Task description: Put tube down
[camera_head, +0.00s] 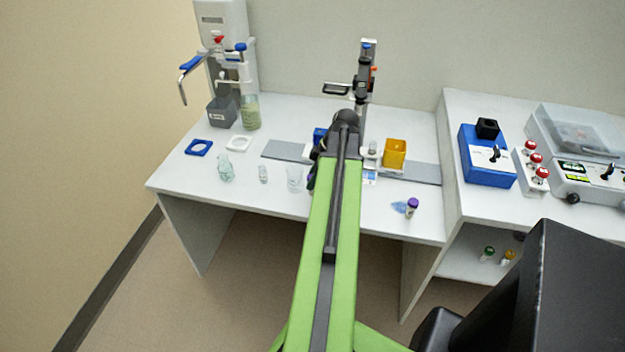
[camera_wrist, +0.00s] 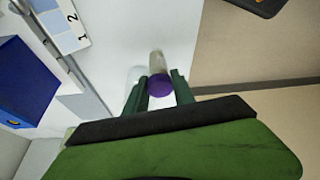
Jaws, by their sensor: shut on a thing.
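In the wrist view my gripper (camera_wrist: 159,80) is shut on a purple-capped tube (camera_wrist: 160,86). The cap faces the camera and the pale, clear body points away from it, over the white bench top. I cannot tell whether its lower end touches the bench. In the head view my green arm reaches over the bench and hides the gripper and the held tube.
Glassware, including a clear beaker (camera_head: 294,178), stands left of my arm. A yellow box (camera_head: 396,152), a pipette stand (camera_head: 364,85) and a numbered card (camera_wrist: 64,25) are nearby. A blue box (camera_wrist: 25,82) shows left in the wrist view. The front bench strip right of my arm is mostly clear.

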